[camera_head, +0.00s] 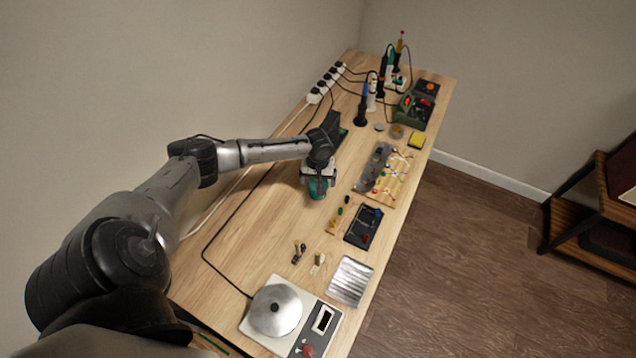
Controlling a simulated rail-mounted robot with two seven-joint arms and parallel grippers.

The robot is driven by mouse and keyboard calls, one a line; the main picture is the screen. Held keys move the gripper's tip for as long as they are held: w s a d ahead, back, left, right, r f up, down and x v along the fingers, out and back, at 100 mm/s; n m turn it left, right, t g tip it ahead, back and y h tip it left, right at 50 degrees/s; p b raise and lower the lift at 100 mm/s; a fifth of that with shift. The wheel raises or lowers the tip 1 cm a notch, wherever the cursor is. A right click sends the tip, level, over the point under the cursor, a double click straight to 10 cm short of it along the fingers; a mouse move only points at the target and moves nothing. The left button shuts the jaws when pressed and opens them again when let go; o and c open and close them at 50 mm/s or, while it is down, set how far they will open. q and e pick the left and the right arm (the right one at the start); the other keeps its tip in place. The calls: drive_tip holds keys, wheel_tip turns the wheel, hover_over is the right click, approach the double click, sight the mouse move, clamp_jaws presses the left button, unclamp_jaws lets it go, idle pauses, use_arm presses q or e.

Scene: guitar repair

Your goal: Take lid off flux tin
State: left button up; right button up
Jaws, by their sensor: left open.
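My left arm comes in from the left, and my left gripper (313,178) is low over the middle of the workbench (240,230). The gripper is open. A teal rounded thing (318,189) shows right at its fingers; I cannot tell whether they touch it. Two small round items lie farther back: a grey disc (380,127) and a tin-like round piece with a brownish middle (397,131). They are side by side, apart from the gripper. They are too small to tell which is the flux tin or whether a lid is on. My right gripper is out of view.
A hot plate (275,311) stands at the near end, beside a foil sheet (350,281) and a black tray (363,227). A parts board (384,174), yellow sponge (417,139), green box (415,111) and upright tools (362,104) stand farther back. Cables cross the left side.

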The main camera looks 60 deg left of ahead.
use_arm(q)
drive_tip(key=shift+c, duration=0.2)
drive_tip(key=c, duration=1.1)
